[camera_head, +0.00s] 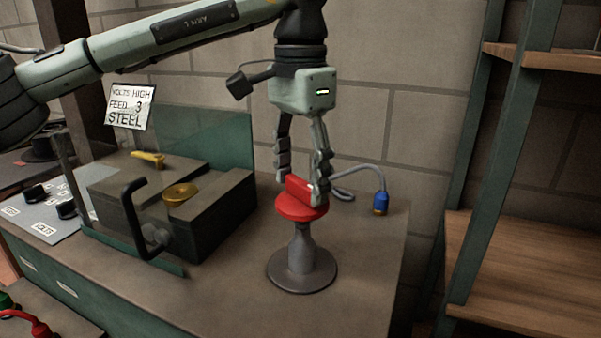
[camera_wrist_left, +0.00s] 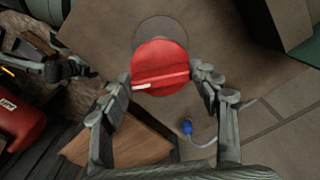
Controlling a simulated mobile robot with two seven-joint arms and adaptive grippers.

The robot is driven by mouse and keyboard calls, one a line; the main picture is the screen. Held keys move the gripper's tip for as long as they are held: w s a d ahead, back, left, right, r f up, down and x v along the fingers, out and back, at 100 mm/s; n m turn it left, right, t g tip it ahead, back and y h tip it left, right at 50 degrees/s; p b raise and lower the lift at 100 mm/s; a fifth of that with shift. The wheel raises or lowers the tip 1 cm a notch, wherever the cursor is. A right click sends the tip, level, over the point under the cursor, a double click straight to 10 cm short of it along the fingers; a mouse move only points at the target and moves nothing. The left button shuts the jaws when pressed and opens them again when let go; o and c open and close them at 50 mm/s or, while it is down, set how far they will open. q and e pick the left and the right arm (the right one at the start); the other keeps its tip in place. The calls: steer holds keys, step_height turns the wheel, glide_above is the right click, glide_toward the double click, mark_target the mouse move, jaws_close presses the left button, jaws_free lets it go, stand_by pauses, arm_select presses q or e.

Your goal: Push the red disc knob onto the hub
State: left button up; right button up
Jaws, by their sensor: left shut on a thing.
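The red disc knob (camera_head: 298,212) has a raised bar across its top. My left gripper (camera_head: 302,190) points down and is shut on this bar. The grey hub (camera_head: 301,254), a post on a round base, stands on the bench right under the knob. The disc covers the post's top, so I cannot tell if they touch. In the left wrist view the knob (camera_wrist_left: 160,66) lies between the fingertips, with a white mark on its bar, and hides part of the hub's base (camera_wrist_left: 168,28). My right gripper (camera_wrist_left: 68,68) seems to show at the left there, its jaws unclear.
A blue-tipped cable (camera_head: 380,202) lies on the bench behind the hub. A dark box with a black handle (camera_head: 137,225) and a brass part (camera_head: 180,194) stands to the left. The bench (camera_head: 372,270) is clear right of the hub. A wooden shelf unit (camera_head: 520,270) stands further right.

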mark_target(300, 183)
arm_select(q)
steer(key=shift+f+b, duration=0.75)
steer(key=shift+f, duration=0.65)
steer(key=o, duration=1.1)
steer(key=shift+o, duration=0.2)
step_height(300, 183, up, 12)
